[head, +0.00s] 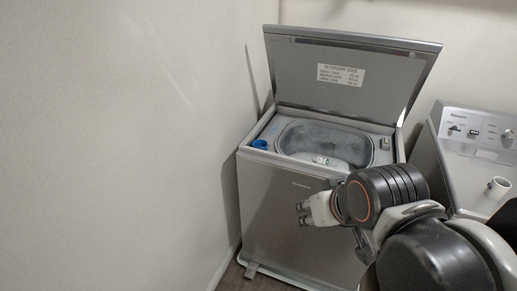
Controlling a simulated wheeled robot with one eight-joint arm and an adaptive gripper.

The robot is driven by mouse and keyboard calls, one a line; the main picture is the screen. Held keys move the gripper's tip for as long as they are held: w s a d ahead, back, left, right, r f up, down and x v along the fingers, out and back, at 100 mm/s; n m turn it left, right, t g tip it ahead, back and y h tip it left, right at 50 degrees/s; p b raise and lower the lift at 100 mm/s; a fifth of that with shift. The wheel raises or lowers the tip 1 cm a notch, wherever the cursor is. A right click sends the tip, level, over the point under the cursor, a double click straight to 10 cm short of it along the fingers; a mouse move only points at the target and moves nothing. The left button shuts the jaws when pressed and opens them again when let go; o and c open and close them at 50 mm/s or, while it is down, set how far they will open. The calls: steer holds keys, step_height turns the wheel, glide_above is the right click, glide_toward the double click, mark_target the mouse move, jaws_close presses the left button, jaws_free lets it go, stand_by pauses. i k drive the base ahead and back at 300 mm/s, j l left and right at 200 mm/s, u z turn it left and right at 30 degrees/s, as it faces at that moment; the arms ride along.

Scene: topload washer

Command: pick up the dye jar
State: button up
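I cannot tell for sure which thing is the dye jar. A small white cylinder, open at one end, (498,187) lies or leans on top of the right-hand machine; it may be the jar. A small white and green item (321,160) shows at the front of the washer's opening, too small to make out. My gripper (301,213) is in front of the washer's front panel, pointing left, well apart from the white cylinder. Nothing shows between its fingertips. Its fingers are too small to tell open from shut.
The topload washer (275,195) stands with its lid (345,85) raised and its tub open. A blue cap (260,144) sits at its left rim. A second machine (480,140) stands at the right. A plain wall is close on the left.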

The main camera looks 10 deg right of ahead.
mark_target(495, 191)
steer(key=z, duration=1.85)
